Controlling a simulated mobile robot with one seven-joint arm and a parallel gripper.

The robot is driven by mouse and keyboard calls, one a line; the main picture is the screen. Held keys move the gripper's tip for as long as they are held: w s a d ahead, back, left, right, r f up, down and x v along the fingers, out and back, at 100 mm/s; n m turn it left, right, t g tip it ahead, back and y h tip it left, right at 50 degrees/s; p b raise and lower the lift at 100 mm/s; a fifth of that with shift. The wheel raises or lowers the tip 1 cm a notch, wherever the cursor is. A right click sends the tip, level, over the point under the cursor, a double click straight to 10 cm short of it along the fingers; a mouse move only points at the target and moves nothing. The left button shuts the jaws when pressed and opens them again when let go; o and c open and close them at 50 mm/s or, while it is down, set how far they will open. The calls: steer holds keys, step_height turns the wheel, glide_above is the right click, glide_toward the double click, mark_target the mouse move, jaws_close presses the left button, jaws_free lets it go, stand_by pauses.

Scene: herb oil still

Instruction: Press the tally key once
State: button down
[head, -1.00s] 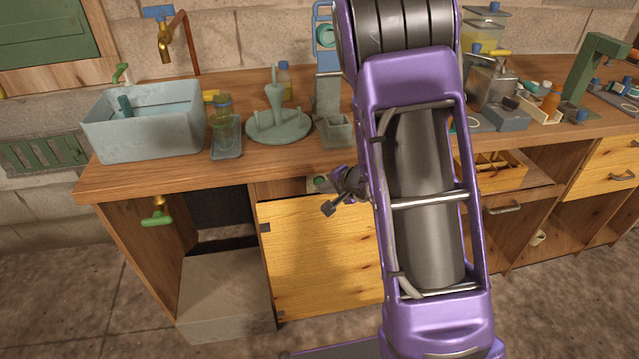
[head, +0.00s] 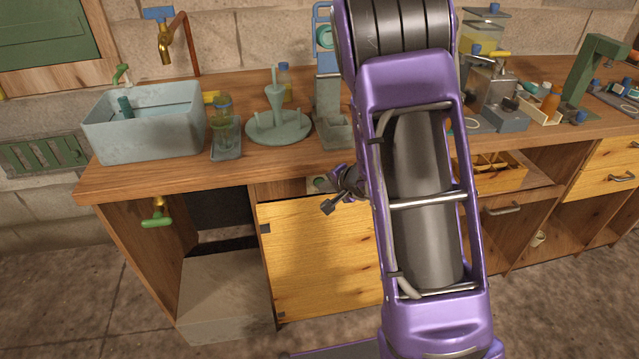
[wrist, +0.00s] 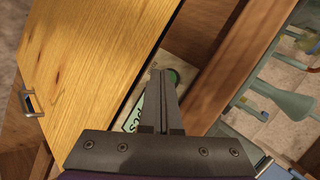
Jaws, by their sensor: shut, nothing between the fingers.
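In the wrist view a round green key (wrist: 174,77) shows on a pale panel (wrist: 188,67) in the recess under the counter. It is partly hidden behind my fingertips. Lettering on a green label beside it is partly covered by my fingers. My gripper (wrist: 163,73) is shut and empty, its tips overlapping the key's left side in the picture. I cannot tell whether they touch it. In the head view the pale panel (head: 318,185) shows just under the counter edge, and my wrist and arm hide much of that area.
A yellow wooden door (head: 318,255) lies just below the panel, and in the wrist view its handle (wrist: 30,102) is at left. The wooden counter (head: 180,180) overhangs the recess. A basin (head: 145,130), a jar (head: 223,118) and a green spindle stand (head: 276,125) sit on it.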

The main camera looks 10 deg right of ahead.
steer(key=shift+s, duration=0.8)
steer(key=shift+s, duration=2.5)
